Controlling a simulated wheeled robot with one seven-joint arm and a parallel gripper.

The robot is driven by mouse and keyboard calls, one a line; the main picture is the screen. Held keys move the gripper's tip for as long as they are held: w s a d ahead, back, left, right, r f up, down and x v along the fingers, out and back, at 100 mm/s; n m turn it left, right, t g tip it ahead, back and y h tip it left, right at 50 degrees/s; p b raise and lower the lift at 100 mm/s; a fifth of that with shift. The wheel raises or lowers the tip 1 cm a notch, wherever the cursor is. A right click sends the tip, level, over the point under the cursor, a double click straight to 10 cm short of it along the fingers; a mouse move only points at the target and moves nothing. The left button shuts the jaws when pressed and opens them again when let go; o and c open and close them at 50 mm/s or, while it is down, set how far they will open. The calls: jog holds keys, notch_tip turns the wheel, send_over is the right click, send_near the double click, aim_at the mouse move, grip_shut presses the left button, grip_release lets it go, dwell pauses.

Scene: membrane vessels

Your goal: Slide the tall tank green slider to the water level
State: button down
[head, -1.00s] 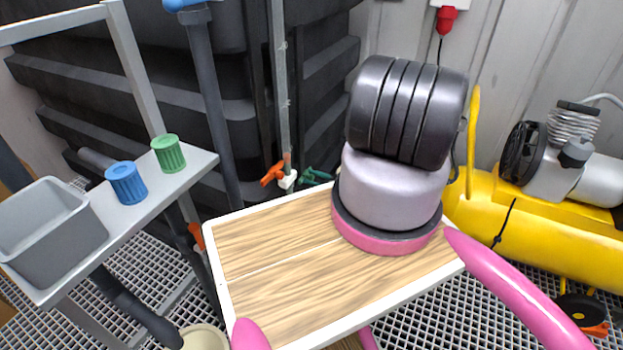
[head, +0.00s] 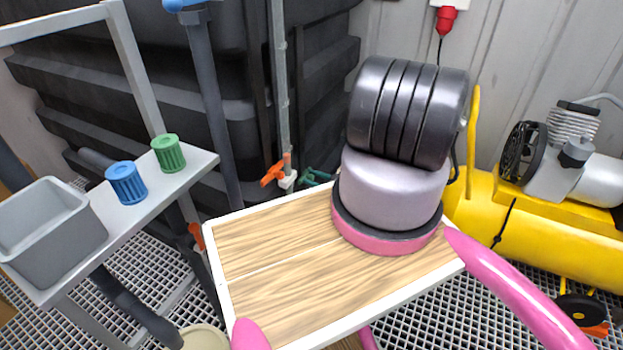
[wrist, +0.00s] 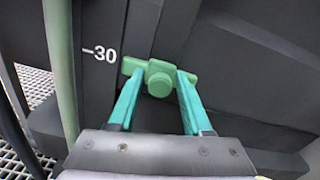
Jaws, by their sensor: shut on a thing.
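The green slider (wrist: 159,86) shows in the wrist view, with a round knob in its middle, on a dark upright strip of the tank. My gripper (wrist: 158,77) has its two teal fingers on either side of the knob and is shut on the slider. A white "30" mark (wrist: 100,54) is on the tank face (wrist: 97,85), left of the slider and slightly higher. A pale green upright tube (wrist: 60,70) stands farther left. I cannot make out a water level.
A wood-topped table (head: 270,250) is in front. A grey shelf (head: 75,260) at left holds a grey bin (head: 60,245), a blue cap (head: 127,184) and a green cap (head: 168,154). A yellow compressor (head: 540,225) stands at right. Orange valve handles (head: 273,175) hang by the tank.

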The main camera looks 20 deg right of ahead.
aim_at(302, 138)
notch_tip(302, 138, up, 17)
dwell(0.4)
jog(key=c, duration=0.6)
grip_release()
jog(key=v, duration=1)
jog(key=shift+s+d, duration=0.3)
